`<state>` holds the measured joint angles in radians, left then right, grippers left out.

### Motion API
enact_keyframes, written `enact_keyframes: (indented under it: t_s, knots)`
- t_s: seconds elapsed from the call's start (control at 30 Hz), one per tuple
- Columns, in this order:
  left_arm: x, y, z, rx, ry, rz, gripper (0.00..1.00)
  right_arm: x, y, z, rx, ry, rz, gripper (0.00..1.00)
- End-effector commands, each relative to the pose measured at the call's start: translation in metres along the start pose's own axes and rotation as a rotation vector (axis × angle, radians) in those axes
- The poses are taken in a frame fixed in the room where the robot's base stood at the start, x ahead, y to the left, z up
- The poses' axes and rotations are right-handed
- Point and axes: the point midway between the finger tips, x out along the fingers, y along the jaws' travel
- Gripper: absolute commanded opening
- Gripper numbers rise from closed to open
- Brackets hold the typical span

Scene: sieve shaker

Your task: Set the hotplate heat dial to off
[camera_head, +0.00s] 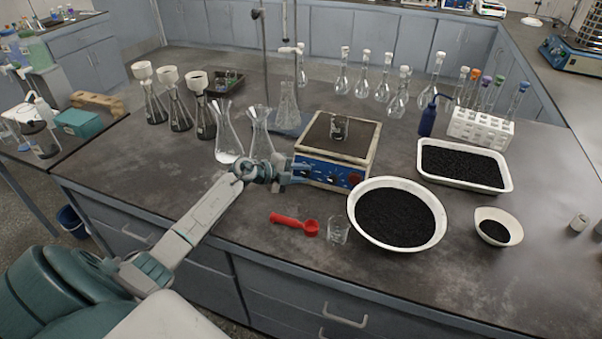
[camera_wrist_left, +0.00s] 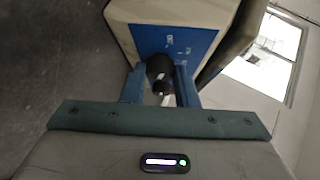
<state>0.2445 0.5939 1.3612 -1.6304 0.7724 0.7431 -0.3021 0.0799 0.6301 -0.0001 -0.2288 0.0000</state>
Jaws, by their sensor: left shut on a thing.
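The hotplate (camera_head: 318,143) stands on the bench in the middle of the head view, with a pale worn body, a dark top and a blue front panel (camera_head: 327,172). A red knob (camera_head: 355,180) shows at the panel's right part. My left gripper (camera_head: 299,172) reaches the panel's left part. In the left wrist view, my left gripper (camera_wrist_left: 160,82) is shut on a black dial (camera_wrist_left: 159,66) in front of the blue panel (camera_wrist_left: 178,46). The fingers hide its sides, and I cannot read its setting. My right gripper is not in view.
A small beaker (camera_head: 339,128) stands on the hotplate. Two flasks (camera_head: 228,140) stand close behind my left forearm. A red scoop (camera_head: 294,224), a small glass beaker (camera_head: 338,231) and a white bowl of black grains (camera_head: 437,239) lie in front. Bare bench lies front left.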

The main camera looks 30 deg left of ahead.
Motion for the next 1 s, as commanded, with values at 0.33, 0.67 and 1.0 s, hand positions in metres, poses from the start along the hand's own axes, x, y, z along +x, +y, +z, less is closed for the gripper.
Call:
enact_keyframes:
  t_s: [0.33,0.67,1.0]
  knots:
    - [0.000,0.002,0.000,-0.008,0.001,-0.003,0.04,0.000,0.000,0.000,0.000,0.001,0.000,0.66]
    - [0.000,0.001,0.000,-0.006,0.001,-0.003,0.49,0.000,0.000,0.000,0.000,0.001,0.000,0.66]
    - [-0.018,0.003,0.002,-0.003,-0.002,-0.001,0.49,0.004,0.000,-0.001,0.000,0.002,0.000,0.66]
